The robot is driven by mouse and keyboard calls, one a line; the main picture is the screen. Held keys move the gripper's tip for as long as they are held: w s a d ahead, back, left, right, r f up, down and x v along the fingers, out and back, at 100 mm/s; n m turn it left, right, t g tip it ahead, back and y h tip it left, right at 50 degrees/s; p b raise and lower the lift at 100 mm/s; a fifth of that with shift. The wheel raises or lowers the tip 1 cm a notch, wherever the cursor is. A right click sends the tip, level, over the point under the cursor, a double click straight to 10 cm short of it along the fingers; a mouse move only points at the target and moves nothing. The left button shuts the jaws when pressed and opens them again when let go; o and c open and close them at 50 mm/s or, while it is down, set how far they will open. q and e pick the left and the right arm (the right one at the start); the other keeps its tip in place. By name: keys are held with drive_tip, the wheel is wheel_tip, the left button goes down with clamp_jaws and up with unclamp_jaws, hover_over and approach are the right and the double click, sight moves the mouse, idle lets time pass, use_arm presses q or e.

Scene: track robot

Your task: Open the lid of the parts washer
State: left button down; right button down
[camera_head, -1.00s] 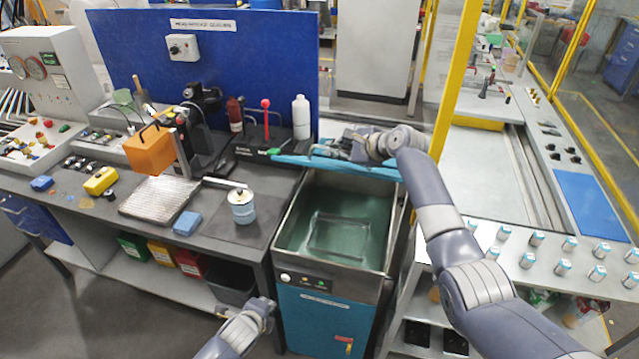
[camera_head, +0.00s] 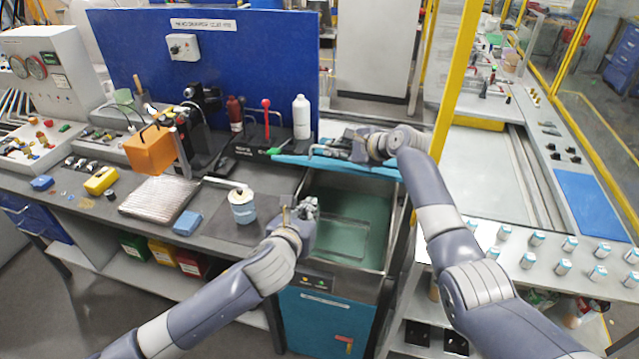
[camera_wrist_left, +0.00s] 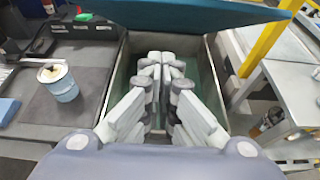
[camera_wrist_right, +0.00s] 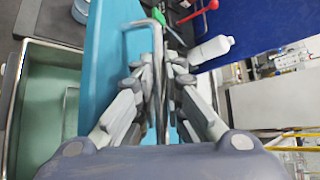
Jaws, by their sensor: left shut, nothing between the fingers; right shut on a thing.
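The parts washer (camera_head: 325,320) is a blue cabinet with a steel tub of green liquid. Its blue lid (camera_head: 290,160) is raised at the back of the tub, so the tub is uncovered. A metal bar handle runs along the lid; it also shows in the right wrist view (camera_wrist_right: 160,75). My right gripper (camera_head: 345,147) is shut on the lid handle (camera_head: 322,150). In the right wrist view the fingers (camera_wrist_right: 163,75) close around the bar. My left gripper (camera_head: 308,208) is shut and empty over the tub's front left part. The left wrist view (camera_wrist_left: 160,62) shows its fingers together, with the lid beyond.
A blue-and-white can (camera_head: 242,208) stands on the workbench just left of the tub. A white bottle (camera_head: 301,118) and a red-knobbed lever (camera_head: 266,105) stand behind. A yellow post (camera_head: 455,75) rises right of the lid. A table with several small cans is at the right.

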use_arm(q)
drive_tip(key=w+d, duration=0.3)
drive_tip(key=w, duration=0.6)
drive_tip(key=shift+r, duration=0.25)
drive_tip(key=shift+s, duration=0.1)
